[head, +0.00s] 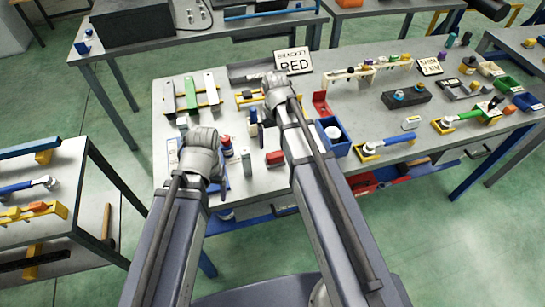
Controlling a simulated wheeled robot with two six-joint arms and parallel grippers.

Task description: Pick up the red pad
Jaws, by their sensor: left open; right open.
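A small red block that looks like the red pad (274,158) lies on the grey workbench (240,185) near its front edge, between my two arms. My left gripper (199,150) is over the bench's front left part, to the left of the red block and apart from it. My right gripper (278,88) is farther back over the bench, beyond the red block, below the "BRACKET RED" sign. Both grippers are open; their fingertips are largely hidden by my wrists. I see nothing held in either.
A red bracket (320,103) and a blue bin (333,137) stand right of my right forearm. Small bottles (227,146) stand beside my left wrist. A green and white rack (190,95) is at the back left. A sign (293,61) stands at the back.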

